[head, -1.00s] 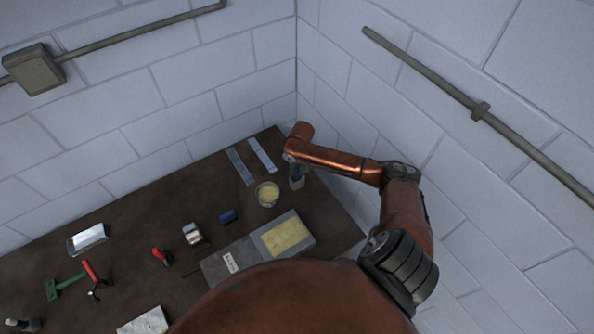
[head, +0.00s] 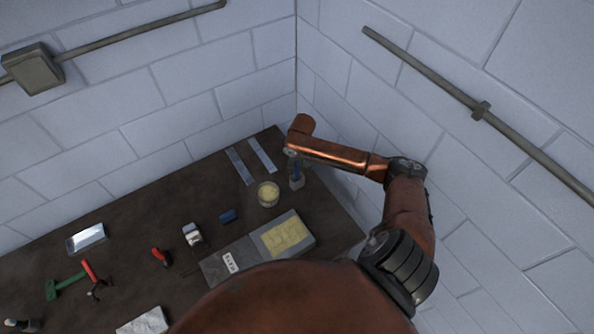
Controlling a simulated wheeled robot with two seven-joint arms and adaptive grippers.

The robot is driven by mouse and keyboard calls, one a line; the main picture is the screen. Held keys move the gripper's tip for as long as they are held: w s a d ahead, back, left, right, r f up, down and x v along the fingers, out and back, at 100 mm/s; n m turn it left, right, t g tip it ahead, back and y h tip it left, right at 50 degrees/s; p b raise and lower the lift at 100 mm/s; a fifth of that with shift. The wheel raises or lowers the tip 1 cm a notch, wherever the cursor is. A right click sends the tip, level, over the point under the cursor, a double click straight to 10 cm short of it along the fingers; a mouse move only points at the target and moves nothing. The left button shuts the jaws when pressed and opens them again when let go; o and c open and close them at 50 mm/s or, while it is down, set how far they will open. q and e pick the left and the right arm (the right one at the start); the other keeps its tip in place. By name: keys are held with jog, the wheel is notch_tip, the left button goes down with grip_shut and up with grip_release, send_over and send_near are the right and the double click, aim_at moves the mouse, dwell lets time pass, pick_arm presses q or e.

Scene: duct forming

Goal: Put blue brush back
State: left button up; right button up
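A small grey holder (head: 297,184) stands at the right back of the dark table. A narrow blue shape, which looks like the blue brush (head: 297,171), stands upright at the holder, its lower end in or right at it. My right gripper (head: 292,158) is just above, at the end of the copper arm. It is small and dark, partly hidden by the arm, and its fingers cannot be made out. I cannot tell whether it touches the brush. My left gripper is not in view.
A round tin (head: 268,193) stands left of the holder, with two flat metal strips (head: 251,160) behind. A grey tray with a yellow pad (head: 286,236) is in front. Walls close off the back and right.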

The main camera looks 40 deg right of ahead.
notch_tip(320, 180, up, 8)
jog(key=s, duration=0.1)
jog(key=shift+r+b, duration=0.2)
jog(key=shift+b, duration=0.15)
jog(key=shift+a, duration=0.1)
